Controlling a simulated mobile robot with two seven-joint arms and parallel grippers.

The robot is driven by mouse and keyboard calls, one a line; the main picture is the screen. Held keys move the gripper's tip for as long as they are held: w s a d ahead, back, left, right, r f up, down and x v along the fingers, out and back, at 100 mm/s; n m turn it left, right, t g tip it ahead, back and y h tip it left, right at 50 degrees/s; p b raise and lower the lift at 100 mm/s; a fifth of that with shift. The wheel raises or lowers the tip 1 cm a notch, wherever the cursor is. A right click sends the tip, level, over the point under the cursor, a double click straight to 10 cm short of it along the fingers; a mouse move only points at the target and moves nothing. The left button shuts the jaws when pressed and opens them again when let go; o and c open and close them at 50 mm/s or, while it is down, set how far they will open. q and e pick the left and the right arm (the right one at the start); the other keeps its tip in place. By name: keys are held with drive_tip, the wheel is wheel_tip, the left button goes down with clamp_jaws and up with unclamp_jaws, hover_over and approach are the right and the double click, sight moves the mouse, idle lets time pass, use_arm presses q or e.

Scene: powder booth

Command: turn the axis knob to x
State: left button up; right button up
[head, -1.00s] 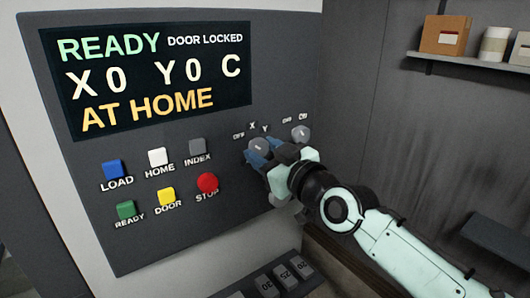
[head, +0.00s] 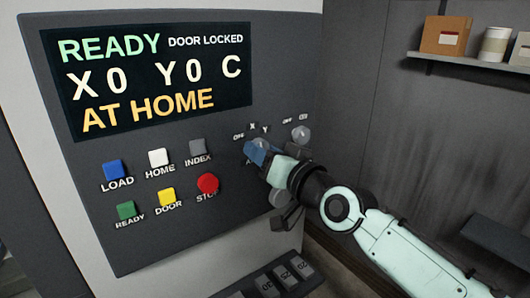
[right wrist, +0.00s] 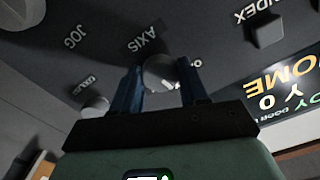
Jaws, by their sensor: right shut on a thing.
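The axis knob (right wrist: 160,73) is a round grey knob with a pale mark on its face, below the AXIS label in the right wrist view. In the head view it is mostly hidden behind my right gripper (head: 258,153), with the OFF, X and Y marks around it. My right gripper's blue fingers (right wrist: 162,88) stand on both sides of the knob and are shut on it. I cannot clearly tell which mark the knob points to. My left gripper is not in view.
The display (head: 150,75) reads READY, DOOR LOCKED, X0 Y0 C, AT HOME. An OFF/ON knob (head: 301,134) is close at upper right, and another knob (head: 278,198) below. Buttons, including red STOP (head: 207,183), lie left. A shelf (head: 470,62) holds a box and cups.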

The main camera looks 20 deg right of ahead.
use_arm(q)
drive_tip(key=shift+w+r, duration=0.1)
use_arm(e)
drive_tip(key=shift+m, duration=0.8)
drive_tip(key=o, duration=1.1)
drive_tip(key=shift+c, duration=0.2)
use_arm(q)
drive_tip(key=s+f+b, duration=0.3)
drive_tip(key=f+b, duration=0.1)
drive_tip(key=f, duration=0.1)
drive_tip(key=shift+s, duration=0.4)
use_arm(e)
drive_tip(key=v, duration=1.3)
drive_tip(key=shift+s, duration=0.2)
